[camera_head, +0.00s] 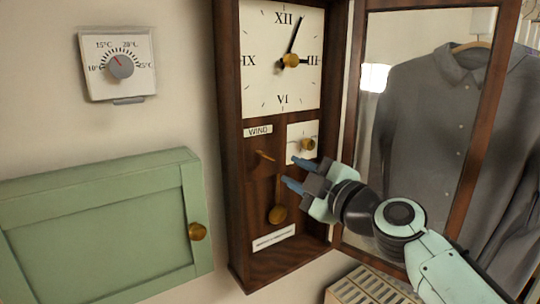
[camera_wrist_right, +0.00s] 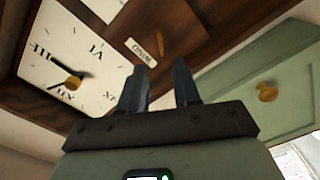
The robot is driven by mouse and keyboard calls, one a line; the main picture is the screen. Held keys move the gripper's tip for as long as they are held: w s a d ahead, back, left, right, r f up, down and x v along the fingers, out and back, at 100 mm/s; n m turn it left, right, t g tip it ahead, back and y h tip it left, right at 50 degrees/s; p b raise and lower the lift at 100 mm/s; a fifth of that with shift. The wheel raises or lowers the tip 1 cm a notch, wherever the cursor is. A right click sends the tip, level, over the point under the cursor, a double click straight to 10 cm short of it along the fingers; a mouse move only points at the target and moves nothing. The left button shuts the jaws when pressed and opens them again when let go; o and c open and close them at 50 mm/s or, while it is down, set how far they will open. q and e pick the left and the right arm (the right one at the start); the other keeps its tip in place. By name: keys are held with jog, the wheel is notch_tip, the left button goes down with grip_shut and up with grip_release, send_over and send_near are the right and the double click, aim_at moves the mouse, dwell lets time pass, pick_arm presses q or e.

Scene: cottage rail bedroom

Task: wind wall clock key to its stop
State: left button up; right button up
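The wall clock (camera_head: 233,185) is a tall dark wood case with a white dial (camera_head: 265,85). A WIND label (camera_head: 258,131) sits below the dial, and a thin brass key (camera_head: 264,156) sticks out under it. In the right wrist view the key (camera_wrist_right: 160,42) shows beyond the fingers, beside the WIND label (camera_wrist_right: 141,53). My right gripper (camera_head: 297,174) is open and empty, its blue-grey fingers apart, in front of the case to the right of the key and not around it. The fingers also show in the right wrist view (camera_wrist_right: 160,84). My left gripper is out of view.
A white plate with a brass knob (camera_head: 307,145) is close above the right fingertips. A brass pendulum (camera_head: 277,214) hangs below. The glazed door (camera_head: 350,165) stands open at the right, near my arm. A green cupboard (camera_head: 95,225) and a thermostat (camera_head: 117,64) are left.

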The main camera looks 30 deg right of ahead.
aim_at(269, 157)
jog(key=w+p, duration=0.1)
jog(key=w, duration=0.2)
jog(key=w+p, duration=0.2)
jog(key=w, duration=0.1)
jog(key=w+p, duration=0.1)
jog(key=w, duration=0.2)
jog(key=shift+w+a, duration=0.35)
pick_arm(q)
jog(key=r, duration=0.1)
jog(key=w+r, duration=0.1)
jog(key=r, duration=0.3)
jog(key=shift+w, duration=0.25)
pick_arm(e)
grip_shut()
